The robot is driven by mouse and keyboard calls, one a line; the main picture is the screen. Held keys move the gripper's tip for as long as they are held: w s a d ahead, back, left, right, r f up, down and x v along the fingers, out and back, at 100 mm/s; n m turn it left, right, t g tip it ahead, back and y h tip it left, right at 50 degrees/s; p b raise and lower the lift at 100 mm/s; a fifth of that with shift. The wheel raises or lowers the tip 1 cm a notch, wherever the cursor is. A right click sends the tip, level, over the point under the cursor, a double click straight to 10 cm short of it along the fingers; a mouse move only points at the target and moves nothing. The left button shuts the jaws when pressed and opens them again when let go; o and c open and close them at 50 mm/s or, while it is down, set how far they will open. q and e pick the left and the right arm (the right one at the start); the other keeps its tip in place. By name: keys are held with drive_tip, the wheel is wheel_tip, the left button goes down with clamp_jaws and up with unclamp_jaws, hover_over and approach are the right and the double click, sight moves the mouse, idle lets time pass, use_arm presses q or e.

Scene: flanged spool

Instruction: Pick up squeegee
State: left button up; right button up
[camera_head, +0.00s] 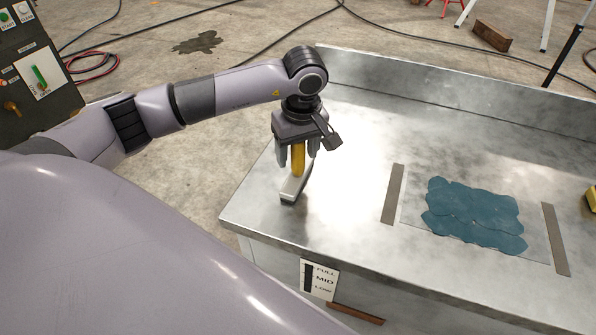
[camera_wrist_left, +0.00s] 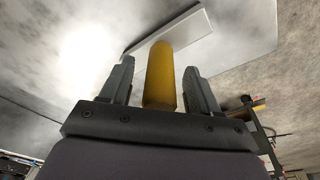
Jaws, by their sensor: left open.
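The squeegee has a yellow handle (camera_head: 297,160) and a pale grey-white head (camera_head: 294,184). It is at the left end of the metal table, with its handle pointing up. My left gripper (camera_head: 298,156) is above it, with its fingers open on either side of the handle. In the left wrist view the handle (camera_wrist_left: 160,75) stands between the two fingertips (camera_wrist_left: 158,75), with a visible gap on each side. The squeegee head (camera_wrist_left: 178,32) shows beyond the fingers. My right gripper is not in view.
The metal table (camera_head: 350,150) has a raised back edge. A blue-green patch (camera_head: 474,215) lies on a sheet between two grey strips (camera_head: 392,195) (camera_head: 555,238). A yellow object (camera_head: 591,198) is at the right edge. The table between gripper and left strip is clear.

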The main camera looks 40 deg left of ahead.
use_arm(q)
clamp_jaws()
drive_tip(key=shift+r, duration=0.1)
wheel_tip(320, 180, up, 11)
drive_tip(key=shift+w+f, duration=0.1)
drive_tip(key=shift+f, duration=0.1)
wheel_tip(320, 180, up, 9)
drive_tip(key=p, duration=0.1)
drive_tip(key=shift+r, duration=0.15)
drive_tip(key=c, duration=0.9)
unclamp_jaws()
drive_tip(key=shift+c, duration=0.4)
